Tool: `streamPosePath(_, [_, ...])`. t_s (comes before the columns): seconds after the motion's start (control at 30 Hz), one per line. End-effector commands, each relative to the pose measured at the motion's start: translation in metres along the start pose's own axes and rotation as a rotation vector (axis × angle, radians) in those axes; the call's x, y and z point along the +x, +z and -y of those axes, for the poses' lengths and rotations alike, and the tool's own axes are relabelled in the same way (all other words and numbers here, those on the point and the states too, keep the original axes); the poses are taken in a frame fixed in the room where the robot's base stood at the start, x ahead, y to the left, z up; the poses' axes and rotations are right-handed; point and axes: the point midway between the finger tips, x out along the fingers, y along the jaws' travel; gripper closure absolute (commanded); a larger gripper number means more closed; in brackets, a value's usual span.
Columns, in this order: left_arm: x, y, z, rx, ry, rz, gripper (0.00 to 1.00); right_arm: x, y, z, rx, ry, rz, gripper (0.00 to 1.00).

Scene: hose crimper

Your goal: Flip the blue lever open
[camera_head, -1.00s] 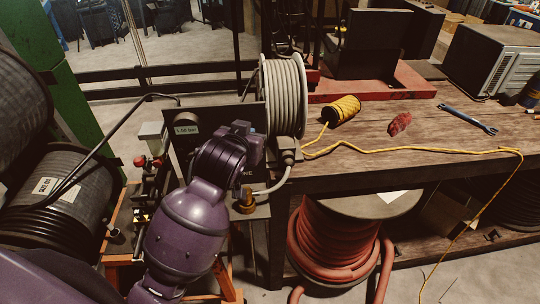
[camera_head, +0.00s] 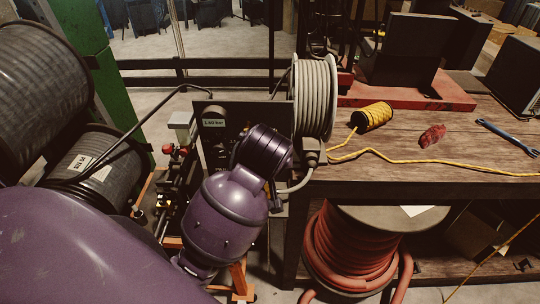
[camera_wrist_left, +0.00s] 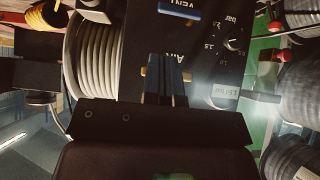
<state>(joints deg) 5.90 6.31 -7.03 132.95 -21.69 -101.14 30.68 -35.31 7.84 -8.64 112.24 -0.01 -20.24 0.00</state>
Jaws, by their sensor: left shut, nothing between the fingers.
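The blue lever (camera_wrist_left: 180,10) shows at the top edge of the left wrist view, as a blue bar with a pale edge on a black control panel (camera_wrist_left: 205,45), beside lettering that reads VENT. My left gripper (camera_wrist_left: 166,68) is shut and empty in front of this panel, below the lever in the picture and apart from it. In the head view the panel (camera_head: 214,140) stands left of the grey hose reel. My purple left wrist covers its right part, the lever and the gripper there. The right gripper is in neither view.
The panel carries a dial and a lit pressure display (camera_wrist_left: 222,92). A grey hose reel (camera_head: 314,95) stands close beside it. The wooden bench (camera_head: 440,170) holds yellow rope (camera_head: 372,116), a red bundle (camera_head: 432,136) and a wrench (camera_head: 506,136). Large black reels (camera_head: 45,80) stand left.

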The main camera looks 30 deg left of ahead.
Motion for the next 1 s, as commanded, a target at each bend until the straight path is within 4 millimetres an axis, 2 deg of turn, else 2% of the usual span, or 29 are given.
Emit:
streamPosePath(0.13, [0.005,0.000,0.000,0.001,-0.001,0.000,1.00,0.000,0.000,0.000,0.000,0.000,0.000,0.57])
streamPosePath(0.27, [0.019,0.000,0.000,0.004,-0.002,0.001,1.00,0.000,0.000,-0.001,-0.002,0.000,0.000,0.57])
streamPosePath(0.7, [0.085,-0.001,0.000,0.003,-0.001,0.000,1.00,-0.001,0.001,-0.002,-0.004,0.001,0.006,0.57])
streamPosePath(1.0, [0.100,0.000,0.000,0.001,0.001,-0.001,1.00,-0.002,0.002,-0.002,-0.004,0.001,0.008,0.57])
